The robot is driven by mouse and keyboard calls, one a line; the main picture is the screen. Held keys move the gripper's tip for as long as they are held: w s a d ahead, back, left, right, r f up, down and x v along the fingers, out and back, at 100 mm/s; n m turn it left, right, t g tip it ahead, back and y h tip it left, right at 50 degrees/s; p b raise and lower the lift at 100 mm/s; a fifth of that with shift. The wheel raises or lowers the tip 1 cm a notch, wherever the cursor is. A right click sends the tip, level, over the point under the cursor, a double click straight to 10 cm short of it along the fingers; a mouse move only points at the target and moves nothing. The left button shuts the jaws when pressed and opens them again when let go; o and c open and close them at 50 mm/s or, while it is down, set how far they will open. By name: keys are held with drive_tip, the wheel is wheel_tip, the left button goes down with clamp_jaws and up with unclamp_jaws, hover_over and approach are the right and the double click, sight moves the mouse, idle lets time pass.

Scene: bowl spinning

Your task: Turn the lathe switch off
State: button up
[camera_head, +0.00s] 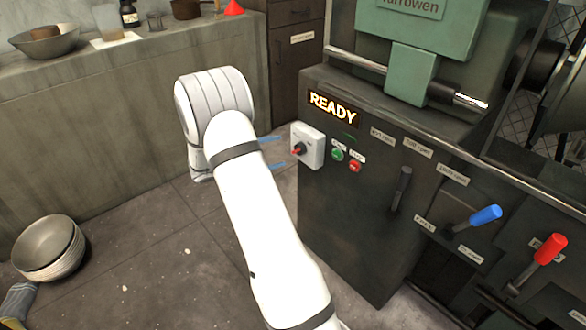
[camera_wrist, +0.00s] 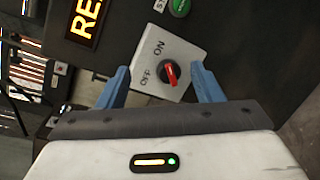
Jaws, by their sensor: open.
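The lathe switch is a white square plate (camera_head: 313,146) with a red knob (camera_head: 298,149), on the upper left of the dark lathe cabinet's front. In the wrist view the plate (camera_wrist: 174,50) carries the labels ON and OFF, and the red knob (camera_wrist: 170,74) sits near OFF. I cannot tell for sure which label the knob points at. My gripper (camera_head: 281,151) is open, with its blue fingers reaching toward the plate from the left. In the wrist view my gripper (camera_wrist: 160,71) has a finger on each side of the knob, apart from it. Nothing is held.
A lit READY sign (camera_head: 333,107) is above the switch. Green (camera_head: 338,154) and red (camera_head: 355,166) buttons are just right of it. Blue (camera_head: 486,215) and red (camera_head: 550,249) levers stand farther right. Stacked bowls (camera_head: 48,246) are on the floor at left.

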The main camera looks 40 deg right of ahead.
drive_tip(key=n+t+h+b, duration=0.1)
drive_tip(key=h+b, duration=0.1)
approach(294, 151)
drive_tip(key=d, duration=0.4)
drive_tip(key=d+b, duration=0.1)
drive_tip(key=d, duration=0.2)
drive_tip(key=d+b, duration=0.1)
drive_tip(key=d, duration=0.1)
drive_tip(key=shift+s+d+r, duration=0.1)
drive_tip(key=shift+s+d, duration=0.2)
drive_tip(key=shift+d, duration=0.1)
